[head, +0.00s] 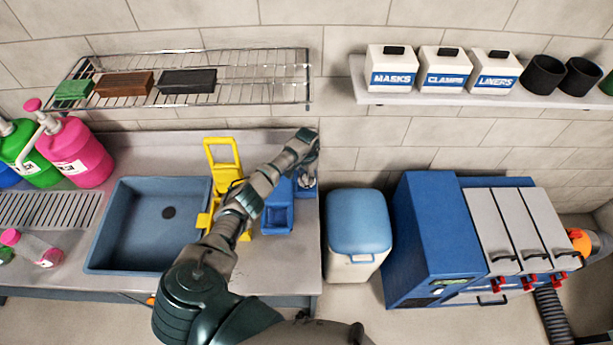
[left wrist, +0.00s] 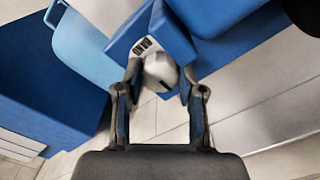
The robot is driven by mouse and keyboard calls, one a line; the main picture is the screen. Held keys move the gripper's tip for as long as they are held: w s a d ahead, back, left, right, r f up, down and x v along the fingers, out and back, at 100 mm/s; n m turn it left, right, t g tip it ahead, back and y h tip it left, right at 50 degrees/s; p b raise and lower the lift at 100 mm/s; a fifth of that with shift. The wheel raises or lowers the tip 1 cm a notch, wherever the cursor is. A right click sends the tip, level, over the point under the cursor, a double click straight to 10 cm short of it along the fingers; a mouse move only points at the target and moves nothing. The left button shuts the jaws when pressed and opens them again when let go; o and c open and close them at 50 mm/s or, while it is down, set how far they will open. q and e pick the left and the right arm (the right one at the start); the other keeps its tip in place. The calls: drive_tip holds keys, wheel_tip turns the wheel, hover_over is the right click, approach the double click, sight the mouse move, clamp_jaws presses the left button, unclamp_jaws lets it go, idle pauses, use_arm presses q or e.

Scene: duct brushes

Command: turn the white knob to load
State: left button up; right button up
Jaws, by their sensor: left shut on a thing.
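The white knob (left wrist: 158,68) shows in the left wrist view, round with a dark mark on its lower edge. It sits at the blue housing (left wrist: 126,38), beside a white label with dark lettering turned on its side. I cannot read the knob's setting. My left gripper (left wrist: 160,82) has its two fingers on either side of the knob and is shut on it. In the head view my left arm reaches across the counter, and its gripper (head: 307,184) points down beside a blue unit (head: 277,216); the knob is hidden there. My right gripper is not in view.
A yellow holder (head: 223,155) stands behind my left arm, beside the blue sink (head: 120,235). A white bin with a blue lid (head: 358,222) and a blue cabinet (head: 430,225) stand to the right. A wire rack (head: 235,62) and a wall shelf (head: 470,98) hang above.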

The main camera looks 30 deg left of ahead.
sight(307, 175)
use_arm(q)
drive_tip(key=o, duration=0.9)
drive_tip(key=shift+w, duration=0.1)
drive_tip(key=shift+o, duration=1.2)
drive_tip(key=shift+w+f, duration=0.1)
drive_tip(key=shift+r, duration=0.3)
wheel_tip(307, 175, up, 7)
drive_tip(key=shift+w+a+f, duration=0.1)
